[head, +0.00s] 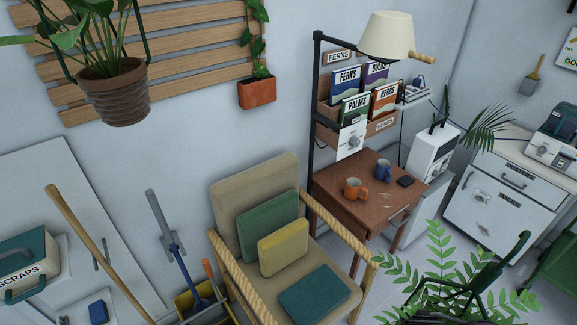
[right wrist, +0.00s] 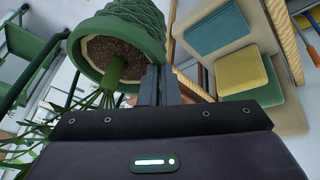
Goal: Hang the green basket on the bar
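The green basket (right wrist: 158,18) fills the upper left of the right wrist view, with a woven side, dark soil and a plant stem. In the head view its leafy plant (head: 445,265) and a dark green hoop (head: 525,245) show at the lower right. My right gripper (right wrist: 158,72) has its fingers close together across the basket's rim and appears shut on it; the exact contact is hard to see. The bar (head: 345,41) is a black arm on a tall post, partly behind a lampshade, with a wooden end (head: 424,58). My left gripper is out of view.
A chair (head: 225,195) with cushions stands in front of the bar's post. A desk (head: 375,180) with mugs is to its right. A brown pot (head: 112,97) hangs at the upper left. Long-handled tools (head: 95,245) lean at the left.

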